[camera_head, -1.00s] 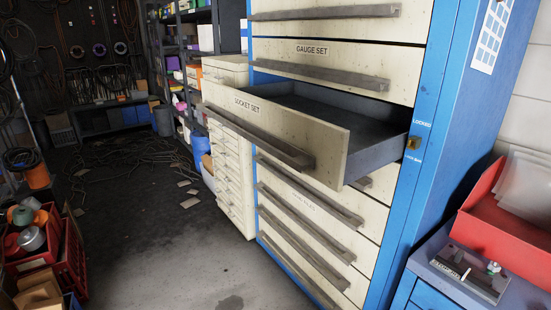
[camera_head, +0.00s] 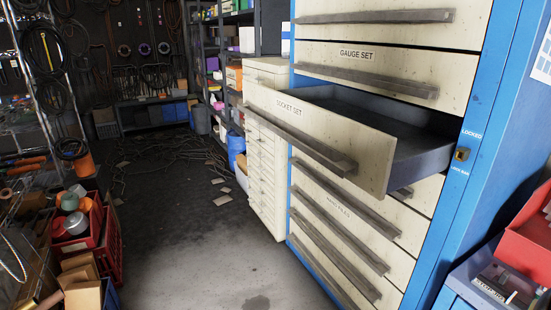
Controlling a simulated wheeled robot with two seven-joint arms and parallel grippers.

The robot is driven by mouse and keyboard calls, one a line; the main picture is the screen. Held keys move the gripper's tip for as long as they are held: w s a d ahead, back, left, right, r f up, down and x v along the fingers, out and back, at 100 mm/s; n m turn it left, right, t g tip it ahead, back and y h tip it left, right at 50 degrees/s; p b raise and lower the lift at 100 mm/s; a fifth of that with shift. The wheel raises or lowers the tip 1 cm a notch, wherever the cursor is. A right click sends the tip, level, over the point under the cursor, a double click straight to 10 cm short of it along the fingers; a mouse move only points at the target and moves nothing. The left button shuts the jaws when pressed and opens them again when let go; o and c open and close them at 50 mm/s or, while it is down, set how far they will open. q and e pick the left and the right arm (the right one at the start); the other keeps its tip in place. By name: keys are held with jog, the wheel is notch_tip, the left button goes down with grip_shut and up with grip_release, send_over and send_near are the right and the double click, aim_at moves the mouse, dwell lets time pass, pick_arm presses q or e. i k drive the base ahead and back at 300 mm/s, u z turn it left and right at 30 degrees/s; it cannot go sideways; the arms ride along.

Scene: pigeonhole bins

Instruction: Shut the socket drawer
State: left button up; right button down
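The socket drawer (camera_head: 365,155), labelled "SOCKET SET", stands pulled out of a blue cabinet (camera_head: 478,95) with cream drawer fronts. Its front has a long grey handle (camera_head: 300,142), and the part of its grey inside that shows looks empty. The gauge set drawer (camera_head: 375,70) above it is shut, and so are the drawers (camera_head: 345,215) below. Neither of my grippers shows in this view.
A red crate of cans (camera_head: 100,240) and cardboard boxes (camera_head: 85,290) stand at the lower left. A red bin (camera_head: 527,245) sits on a blue surface at the lower right. Cables litter the floor further back. The concrete floor (camera_head: 195,265) left of the cabinet is clear.

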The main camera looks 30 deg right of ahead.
aim_at(381, 146)
jog(key=u, duration=0.1)
jog(key=i, duration=1.35)
jog(key=z, duration=1.05)
